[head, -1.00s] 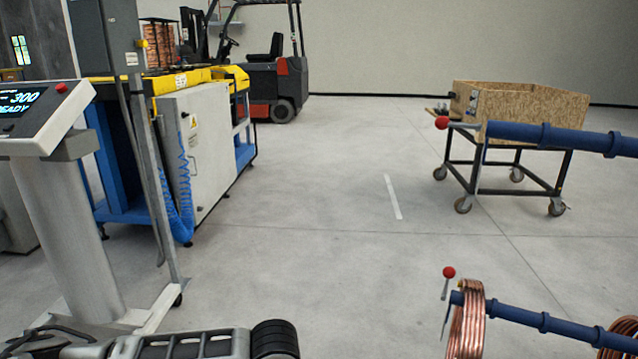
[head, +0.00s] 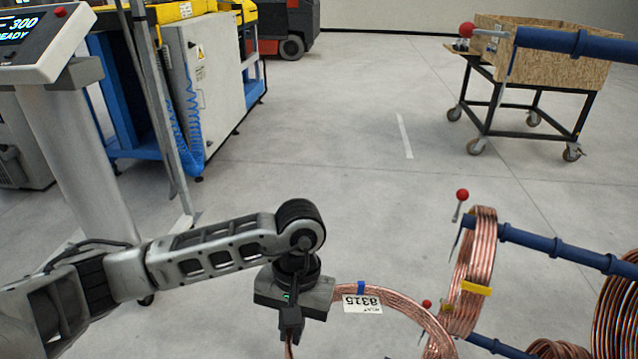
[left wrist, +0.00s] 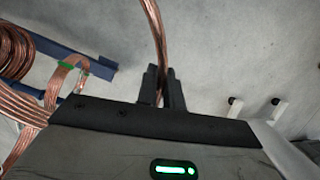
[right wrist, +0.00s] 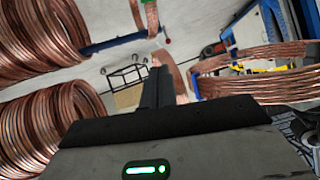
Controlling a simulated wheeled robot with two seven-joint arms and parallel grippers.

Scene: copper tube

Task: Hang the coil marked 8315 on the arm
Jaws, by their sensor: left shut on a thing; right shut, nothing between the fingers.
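The copper coil (head: 400,301) has a white tag (head: 362,303) reading 8315, upside down, beside a blue band. My left gripper (head: 290,335) is shut on its left side; the coil's lower part is cut off by the head view's edge. In the left wrist view, a copper strand (left wrist: 160,45) runs up from between the closed fingers (left wrist: 162,88). A blue rack arm (head: 550,243) with a red ball at its tip holds another coil (head: 482,240) with yellow tape. My right gripper (right wrist: 158,86) is shut and empty among coils, outside the head view.
An upper blue arm (head: 580,43) looks bare where it shows. A lower blue arm (head: 497,347) and more coils (head: 617,305) are at right. A wooden crate on a wheeled cart (head: 545,60) stands behind. A control stand (head: 65,150) is at left. The middle floor is clear.

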